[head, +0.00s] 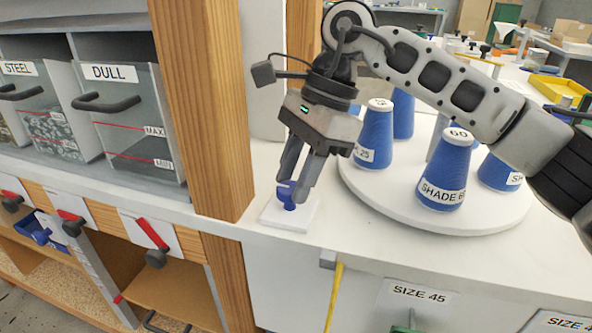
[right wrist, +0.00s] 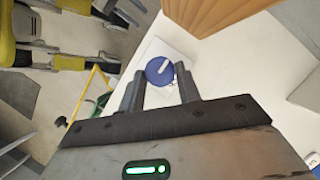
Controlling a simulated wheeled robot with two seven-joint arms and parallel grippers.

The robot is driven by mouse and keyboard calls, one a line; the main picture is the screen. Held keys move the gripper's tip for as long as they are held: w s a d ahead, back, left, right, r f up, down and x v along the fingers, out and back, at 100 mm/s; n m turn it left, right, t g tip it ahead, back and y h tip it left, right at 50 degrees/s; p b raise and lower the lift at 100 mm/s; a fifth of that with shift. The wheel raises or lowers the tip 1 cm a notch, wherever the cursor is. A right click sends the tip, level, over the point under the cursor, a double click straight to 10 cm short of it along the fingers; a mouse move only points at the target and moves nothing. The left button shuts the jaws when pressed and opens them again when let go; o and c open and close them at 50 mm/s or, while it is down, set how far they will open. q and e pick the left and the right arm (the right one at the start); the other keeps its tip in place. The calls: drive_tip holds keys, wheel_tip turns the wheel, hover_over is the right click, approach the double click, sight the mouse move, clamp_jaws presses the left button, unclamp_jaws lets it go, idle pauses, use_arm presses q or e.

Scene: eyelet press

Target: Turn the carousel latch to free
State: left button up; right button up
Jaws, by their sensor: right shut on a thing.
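The carousel latch (head: 286,195) is a blue knob on a small white base plate (head: 290,217), beside the round white carousel (head: 490,227). My right gripper (head: 294,188) reaches down over the plate and is shut on the blue knob. In the right wrist view the round blue knob (right wrist: 160,71), with a pale mark on top, sits at the tips of the right gripper's fingers (right wrist: 160,88). The fingers hide part of the knob in the head view. My left gripper is not in view.
Blue cones (head: 443,175) with labels such as SHADE 60 stand on the carousel, under my right arm. A wooden post (head: 205,100) rises left of the latch. Bins labelled STEEL and DULL (head: 130,110) stand further left. The counter's front edge is just below the latch.

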drive_tip(key=o, duration=0.9)
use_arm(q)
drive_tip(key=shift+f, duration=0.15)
use_arm(e)
drive_tip(key=shift+o, duration=0.3)
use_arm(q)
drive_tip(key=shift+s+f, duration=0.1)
use_arm(e)
drive_tip(key=shift+r, duration=0.1)
use_arm(q)
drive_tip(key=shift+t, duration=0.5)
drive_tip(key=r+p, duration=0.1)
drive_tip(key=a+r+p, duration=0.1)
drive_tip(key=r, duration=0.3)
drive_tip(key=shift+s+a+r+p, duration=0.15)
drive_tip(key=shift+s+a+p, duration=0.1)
drive_tip(key=shift+p, duration=0.15)
use_arm(e)
drive_tip(key=v, duration=1.5)
drive_tip(key=shift+w+d+r, duration=0.15)
drive_tip(key=shift+d+r, duration=0.1)
drive_tip(key=shift+r, duration=0.05)
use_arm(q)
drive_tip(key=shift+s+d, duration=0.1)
